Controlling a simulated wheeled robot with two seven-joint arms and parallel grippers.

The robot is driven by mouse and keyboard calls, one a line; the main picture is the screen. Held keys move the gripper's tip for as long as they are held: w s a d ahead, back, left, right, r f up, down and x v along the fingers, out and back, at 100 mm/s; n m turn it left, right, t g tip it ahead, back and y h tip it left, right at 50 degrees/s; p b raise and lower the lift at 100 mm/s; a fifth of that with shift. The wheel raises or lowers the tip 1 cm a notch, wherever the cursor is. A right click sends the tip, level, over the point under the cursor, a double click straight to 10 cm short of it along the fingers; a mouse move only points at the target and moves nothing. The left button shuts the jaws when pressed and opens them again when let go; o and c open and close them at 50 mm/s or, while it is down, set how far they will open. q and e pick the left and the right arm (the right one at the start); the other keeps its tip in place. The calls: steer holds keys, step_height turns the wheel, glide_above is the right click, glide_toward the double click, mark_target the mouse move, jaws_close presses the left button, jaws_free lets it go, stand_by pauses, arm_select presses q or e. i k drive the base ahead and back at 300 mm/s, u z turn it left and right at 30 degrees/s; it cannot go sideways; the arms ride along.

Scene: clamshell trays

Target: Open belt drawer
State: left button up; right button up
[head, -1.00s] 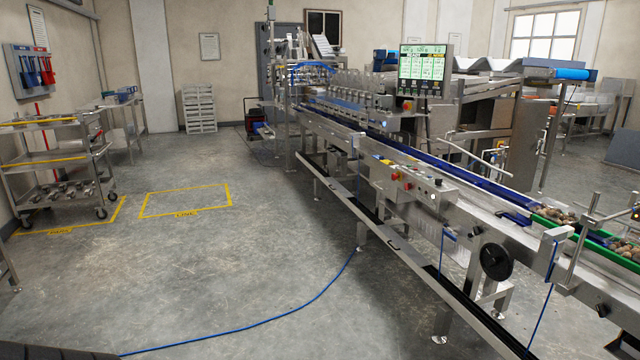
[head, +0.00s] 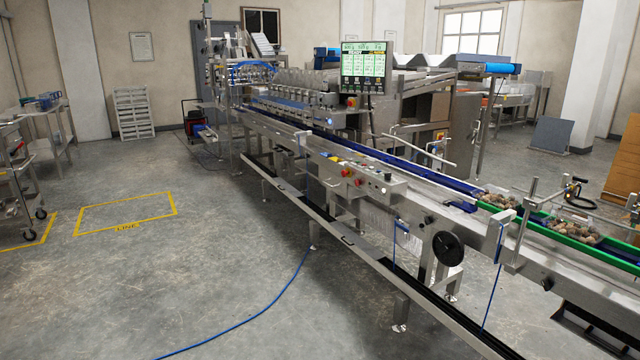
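The long steel conveyor line (head: 420,205) runs from the back centre to the front right, with a blue belt (head: 420,172) along its top. A long, narrow, dark-lined steel tray (head: 375,262) runs low along its near side, with a small dark handle-like part on it. I cannot tell whether this is the belt drawer or whether the drawer is open or shut. A dark slotted part (head: 597,330) shows under the line at the lower right, cut by the frame. Neither gripper is in view.
A control box (head: 352,175) with buttons and a black handwheel (head: 448,248) are on the line's near side. A blue hose (head: 255,318) lies across the floor. The floor at left, around the yellow marking (head: 125,212), is clear.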

mark_target(333, 182)
steer(key=u, duration=0.35)
steer(key=i, duration=2.35)
steer(key=u, duration=0.2)
steer(key=i, duration=2.05)
steer(key=z, duration=0.2)
